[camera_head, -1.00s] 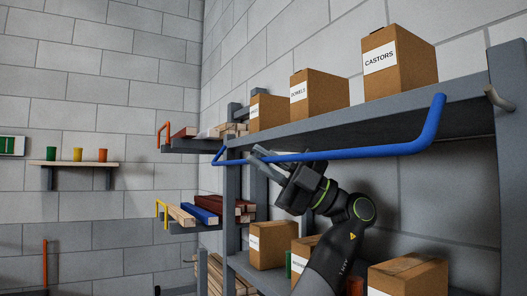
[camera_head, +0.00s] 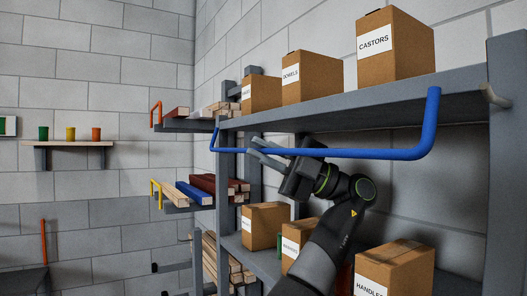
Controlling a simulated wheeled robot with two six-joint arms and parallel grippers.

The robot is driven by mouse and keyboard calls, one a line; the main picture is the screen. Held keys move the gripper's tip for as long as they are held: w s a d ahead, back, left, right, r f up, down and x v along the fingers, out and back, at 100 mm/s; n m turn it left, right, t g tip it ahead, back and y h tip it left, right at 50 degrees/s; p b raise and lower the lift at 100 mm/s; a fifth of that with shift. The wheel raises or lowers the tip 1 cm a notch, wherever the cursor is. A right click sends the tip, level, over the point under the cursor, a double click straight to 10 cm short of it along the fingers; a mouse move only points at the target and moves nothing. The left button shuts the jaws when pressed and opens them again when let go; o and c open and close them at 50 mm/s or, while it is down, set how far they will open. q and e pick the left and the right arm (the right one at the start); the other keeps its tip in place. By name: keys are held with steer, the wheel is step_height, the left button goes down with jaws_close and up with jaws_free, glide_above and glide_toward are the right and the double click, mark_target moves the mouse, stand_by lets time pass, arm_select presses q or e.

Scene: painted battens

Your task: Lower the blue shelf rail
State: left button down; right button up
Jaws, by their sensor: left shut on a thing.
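The blue shelf rail (camera_head: 370,154) is a long bar with both ends bent up. It runs along the front of the upper grey shelf (camera_head: 350,112), its long bar hanging below the shelf's front edge. My left gripper (camera_head: 256,151) is at the left part of the rail, shut on its long bar with the fingers on either side. The grip is partly hidden by the fingers. My arm reaches up from below. My right gripper is not in view.
Cardboard boxes, among them CASTORS (camera_head: 396,50) and DOWELS (camera_head: 318,80), stand on the upper shelf. More boxes (camera_head: 262,226) stand on the shelf below, close to my arm. Battens lie on brackets with orange (camera_head: 155,113) and yellow (camera_head: 156,192) stops at left.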

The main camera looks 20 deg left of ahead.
arm_select(q)
steer(key=shift+r, duration=0.1)
steer(key=c, duration=1.8)
jaws_free()
steer(key=shift+w, duration=0.15)
steer(key=shift+a, duration=0.1)
